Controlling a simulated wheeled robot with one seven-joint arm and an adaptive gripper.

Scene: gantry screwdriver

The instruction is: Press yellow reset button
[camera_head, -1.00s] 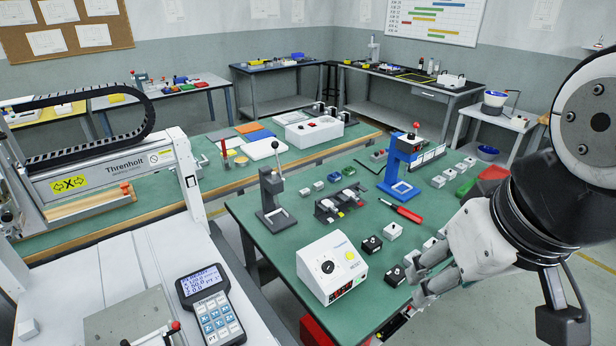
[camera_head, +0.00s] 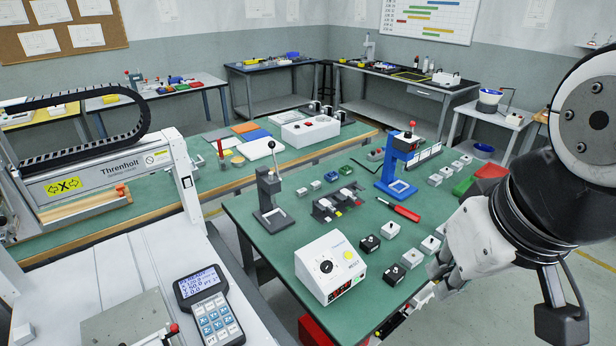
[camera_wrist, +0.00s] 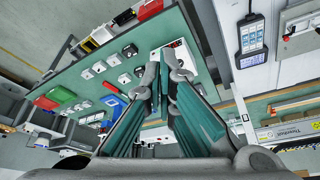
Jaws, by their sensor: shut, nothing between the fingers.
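The yellow reset button (camera_head: 347,255) is on the sloped front of a white control box (camera_head: 318,283), which also has a black dial and a red display. The box stands at the front of the green bench. My gripper (camera_head: 438,272) is to the right of the box and apart from it, partly cut off by my arm. In the wrist view my gripper (camera_wrist: 165,72) is shut and empty, its fingertips close together. The control box (camera_wrist: 185,48) is partly hidden behind the fingers there, and I cannot make out the yellow button.
Small black and white switch blocks (camera_head: 394,273) stand on the bench between my gripper and the box. A red screwdriver (camera_head: 405,211), a blue press (camera_head: 398,165) and a grey lever press (camera_head: 270,200) are farther back. A handheld pendant (camera_head: 208,307) lies to the left.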

